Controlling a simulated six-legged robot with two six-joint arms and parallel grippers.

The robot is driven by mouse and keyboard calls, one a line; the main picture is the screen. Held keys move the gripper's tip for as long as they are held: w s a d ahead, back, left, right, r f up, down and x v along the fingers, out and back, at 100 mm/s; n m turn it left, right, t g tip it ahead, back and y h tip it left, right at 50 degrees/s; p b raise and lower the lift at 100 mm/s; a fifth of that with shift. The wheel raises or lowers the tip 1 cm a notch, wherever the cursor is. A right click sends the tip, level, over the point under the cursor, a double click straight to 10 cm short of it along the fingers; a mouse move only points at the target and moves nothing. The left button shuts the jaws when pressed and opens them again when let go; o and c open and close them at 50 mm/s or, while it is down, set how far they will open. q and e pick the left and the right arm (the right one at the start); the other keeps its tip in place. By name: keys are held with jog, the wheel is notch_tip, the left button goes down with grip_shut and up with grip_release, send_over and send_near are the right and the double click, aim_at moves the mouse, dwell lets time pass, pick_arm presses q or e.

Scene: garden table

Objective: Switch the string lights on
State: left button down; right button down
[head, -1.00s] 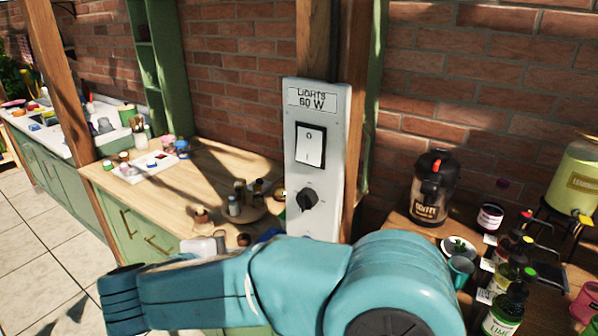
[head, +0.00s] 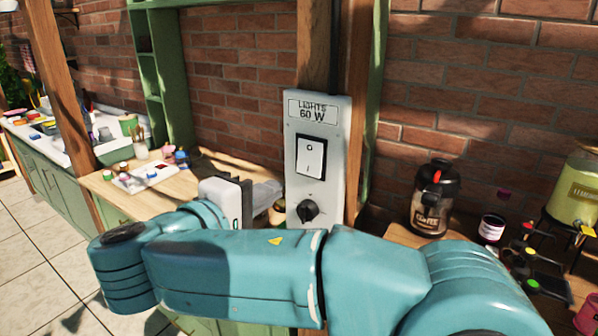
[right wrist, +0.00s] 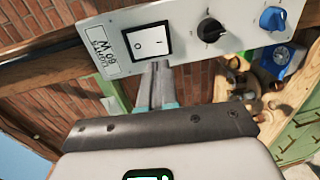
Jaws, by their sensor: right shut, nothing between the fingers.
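A light grey panel (head: 334,180) labelled "LIGHTS 60 W" stands upright on a wooden post. Its white rocker switch (head: 311,157) has a black frame, with O at the top and I at the bottom. I cannot tell which half is pressed in. The switch also shows in the right wrist view (right wrist: 149,43). Below it is a black knob (head: 308,211), and a blue knob (right wrist: 272,18) shows further along the panel. My right gripper (head: 268,194) is shut and empty, just left of the panel. No string lights show.
A wooden counter (head: 170,197) with a tray and small jars lies behind my arm at left. At right, a coffee container (head: 434,198), a dark jar (head: 491,228), bottles and a yellow dispenser (head: 578,187) crowd another counter. A brick wall is behind.

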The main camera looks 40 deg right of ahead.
aim_at(308, 172)
jog(key=p+x, duration=0.2)
jog(key=x, duration=0.6)
jog(key=shift+w+d, duration=0.15)
jog(key=shift+d, duration=0.25)
jog(key=shift+w+d+f, duration=0.1)
jog(key=shift+w+d, duration=0.1)
jog(key=shift+d, duration=0.05)
jog(key=shift+a, duration=0.1)
jog(key=shift+s, duration=0.1)
jog(key=shift+f, duration=0.15)
jog(key=shift+b, duration=0.3)
